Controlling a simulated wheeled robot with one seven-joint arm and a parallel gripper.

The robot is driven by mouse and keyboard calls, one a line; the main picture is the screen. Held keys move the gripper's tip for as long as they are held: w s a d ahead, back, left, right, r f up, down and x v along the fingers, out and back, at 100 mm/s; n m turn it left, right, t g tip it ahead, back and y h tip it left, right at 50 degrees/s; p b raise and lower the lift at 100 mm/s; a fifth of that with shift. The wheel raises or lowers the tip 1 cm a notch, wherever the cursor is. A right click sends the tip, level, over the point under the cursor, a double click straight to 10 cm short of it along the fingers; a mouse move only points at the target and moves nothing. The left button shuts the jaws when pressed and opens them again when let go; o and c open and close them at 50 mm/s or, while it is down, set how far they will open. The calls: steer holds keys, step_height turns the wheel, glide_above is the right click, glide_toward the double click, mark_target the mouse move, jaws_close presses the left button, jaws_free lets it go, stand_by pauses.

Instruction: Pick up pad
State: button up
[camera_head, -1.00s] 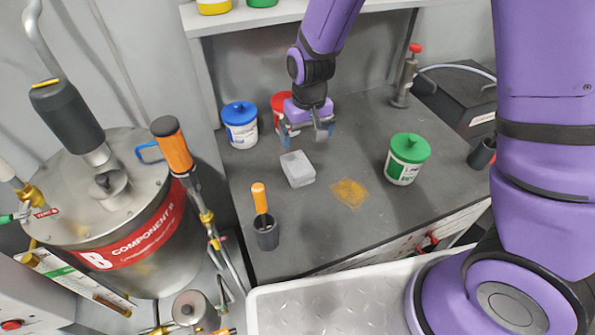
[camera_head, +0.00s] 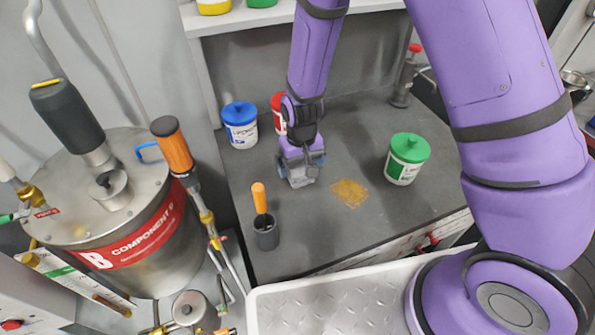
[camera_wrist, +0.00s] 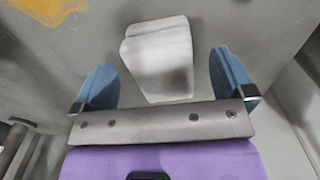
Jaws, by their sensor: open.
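The pad is a light grey block (camera_wrist: 158,62) lying on the dark worktop. My gripper is open, fingers to either side of the pad, and holds nothing. I cannot tell how far above the worktop the fingertips are.
On the worktop (camera_head: 340,230) stand a blue-lidded tub (camera_head: 240,126), a red-lidded tub (camera_head: 278,112), a green-lidded tub (camera_head: 407,160) and a dark cup with an orange-handled tool (camera_head: 265,230). An orange-yellow stain (camera_head: 349,192) is right of the pad. A large metal drum (camera_head: 140,220) stands left.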

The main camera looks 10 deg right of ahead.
steer(key=shift+f, duration=1.85)
steer(key=c, duration=1.5)
steer(key=shift+r, duration=0.1)
steer(key=shift+r, duration=4.95)
